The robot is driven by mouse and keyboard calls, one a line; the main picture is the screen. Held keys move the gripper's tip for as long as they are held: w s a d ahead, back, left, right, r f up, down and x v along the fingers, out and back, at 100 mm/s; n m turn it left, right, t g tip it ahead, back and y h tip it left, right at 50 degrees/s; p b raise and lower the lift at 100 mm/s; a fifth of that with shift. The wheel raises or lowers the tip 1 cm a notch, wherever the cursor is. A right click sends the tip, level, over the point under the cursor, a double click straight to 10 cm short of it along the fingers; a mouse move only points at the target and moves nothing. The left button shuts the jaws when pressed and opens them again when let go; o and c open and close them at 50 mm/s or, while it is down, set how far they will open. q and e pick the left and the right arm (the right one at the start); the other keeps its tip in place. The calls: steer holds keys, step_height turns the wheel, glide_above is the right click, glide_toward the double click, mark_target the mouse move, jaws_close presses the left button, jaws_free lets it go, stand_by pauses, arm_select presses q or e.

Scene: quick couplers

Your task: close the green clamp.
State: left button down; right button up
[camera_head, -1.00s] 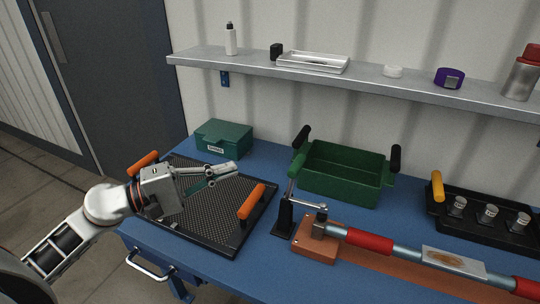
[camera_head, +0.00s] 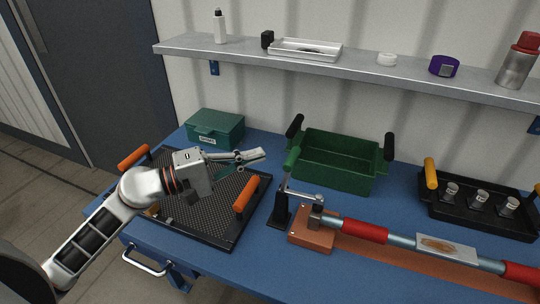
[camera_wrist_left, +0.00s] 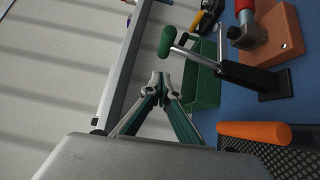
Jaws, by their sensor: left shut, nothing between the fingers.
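The green clamp is a metal toggle clamp on a dark upright base (camera_head: 280,209) with a green-gripped handle (camera_head: 291,158) that stands up, leaning slightly. Its thin metal arm reaches right toward the pipe end above an orange block. My left gripper (camera_head: 260,156) is shut and empty, left of the green handle and apart from it, at about its height in the picture. In the left wrist view the shut fingertips (camera_wrist_left: 161,78) point toward the green handle (camera_wrist_left: 167,40), which lies just beyond them. My right gripper is not in view.
A black perforated tray with orange handles (camera_head: 245,194) lies under my left arm. A green crate (camera_head: 340,178) with black handles stands behind the clamp. A pipe with red sleeves (camera_head: 365,231) runs right. A shelf (camera_head: 350,67) crosses the wall above.

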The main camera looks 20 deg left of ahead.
arm_select(q)
steer(key=d+p, duration=0.1)
steer(key=d, duration=0.3)
steer(key=shift+w+d+p, duration=0.15)
steer(key=shift+d+p, duration=0.15)
steer(key=shift+p, duration=0.05)
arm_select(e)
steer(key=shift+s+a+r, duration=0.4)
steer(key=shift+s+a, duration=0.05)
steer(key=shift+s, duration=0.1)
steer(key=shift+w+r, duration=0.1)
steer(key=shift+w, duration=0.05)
arm_select(q)
steer(key=shift+d+r+p, duration=0.1)
steer(key=shift+d+p, duration=0.3)
steer(key=shift+d, duration=0.1)
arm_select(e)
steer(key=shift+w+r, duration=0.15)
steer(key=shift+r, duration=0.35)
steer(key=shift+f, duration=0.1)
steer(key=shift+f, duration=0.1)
